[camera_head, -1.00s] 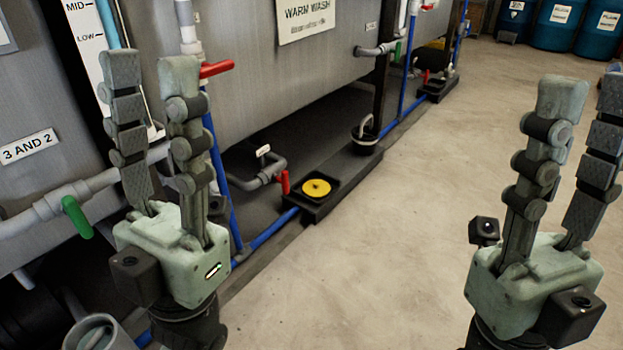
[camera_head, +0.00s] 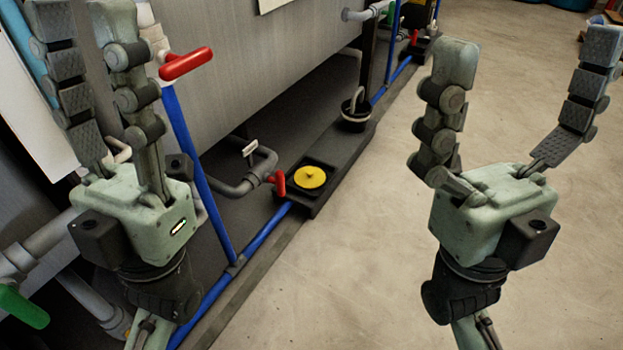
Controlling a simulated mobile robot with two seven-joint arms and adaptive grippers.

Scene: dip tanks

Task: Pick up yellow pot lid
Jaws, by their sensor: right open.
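The yellow pot lid (camera_head: 310,177) is a small round disc with a dark centre. It lies in a square black recess (camera_head: 329,187) on the low dark plinth by the tanks. My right gripper (camera_head: 528,45) is open and empty, its fingers spread wide and pointing up. It is to the right of the lid in the picture, apart from it. My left gripper (camera_head: 82,15) is at the left, apart from the lid, with its fingers upright and side by side. Nothing shows between them, and how far they are apart is unclear.
A red-handled valve (camera_head: 278,182) on a grey pipe stands right beside the lid. A blue pipe (camera_head: 262,231) runs along the plinth. A black pot (camera_head: 355,116) with a handle is behind. A red lever (camera_head: 186,64) is near my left gripper. The concrete floor (camera_head: 330,280) is clear.

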